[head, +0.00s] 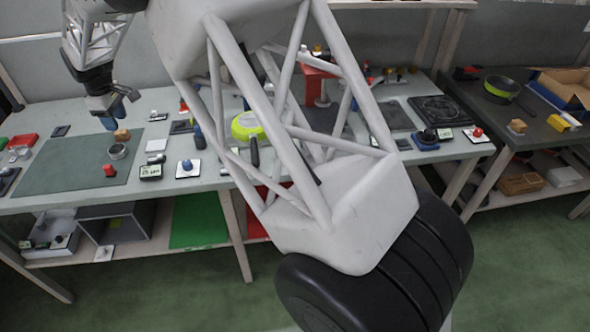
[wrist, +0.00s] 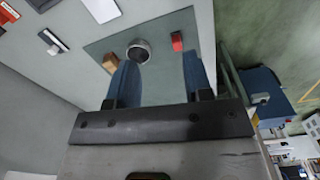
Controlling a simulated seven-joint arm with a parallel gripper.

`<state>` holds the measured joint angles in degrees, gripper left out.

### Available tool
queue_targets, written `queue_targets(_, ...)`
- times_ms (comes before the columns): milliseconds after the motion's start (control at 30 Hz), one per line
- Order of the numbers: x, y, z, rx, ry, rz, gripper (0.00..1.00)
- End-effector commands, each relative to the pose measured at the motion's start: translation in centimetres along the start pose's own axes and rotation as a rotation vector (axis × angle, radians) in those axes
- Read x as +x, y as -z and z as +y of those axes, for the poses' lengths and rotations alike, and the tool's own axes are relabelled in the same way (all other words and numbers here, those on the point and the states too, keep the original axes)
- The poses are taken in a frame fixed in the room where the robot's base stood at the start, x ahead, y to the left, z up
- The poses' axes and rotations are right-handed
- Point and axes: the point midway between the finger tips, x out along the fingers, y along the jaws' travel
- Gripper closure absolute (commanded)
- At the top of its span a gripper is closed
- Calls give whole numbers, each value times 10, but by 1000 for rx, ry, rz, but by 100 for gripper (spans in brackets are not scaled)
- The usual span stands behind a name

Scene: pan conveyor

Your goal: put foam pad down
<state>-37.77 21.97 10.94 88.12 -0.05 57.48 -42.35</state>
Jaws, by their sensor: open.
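No object is clearly recognisable as the foam pad. My gripper (head: 120,108) is above the back right of a grey-green mat (head: 65,172) in the head view. In the wrist view, my gripper (wrist: 158,68) has its two blue fingers spread with nothing held between them. On the mat are a wooden block (head: 122,135), a round metal tin (head: 118,151) and a red block (head: 110,170). They also show near the fingers in the wrist view.
A small display (head: 150,172) and a blue-knobbed button box (head: 187,168) stand right of the mat. A green pan (head: 247,126) is partly behind my arm. A red tray (head: 22,141) is at the far left. The mat's left part is bare.

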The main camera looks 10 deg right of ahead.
Motion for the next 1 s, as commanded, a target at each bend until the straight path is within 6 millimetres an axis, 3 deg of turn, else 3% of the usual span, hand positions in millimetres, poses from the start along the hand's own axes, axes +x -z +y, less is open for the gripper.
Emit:
queue_targets(100, -27, -45, 4, 75, -10, 8, 54)
queue_targets(467, -88, -170, -3, 298, -34, 30, 54)
queue_targets(767, -128, -271, -28, 481, -57, 51, 54)
queue_targets(1000, -150, -347, -59, 628, -75, 68, 54)
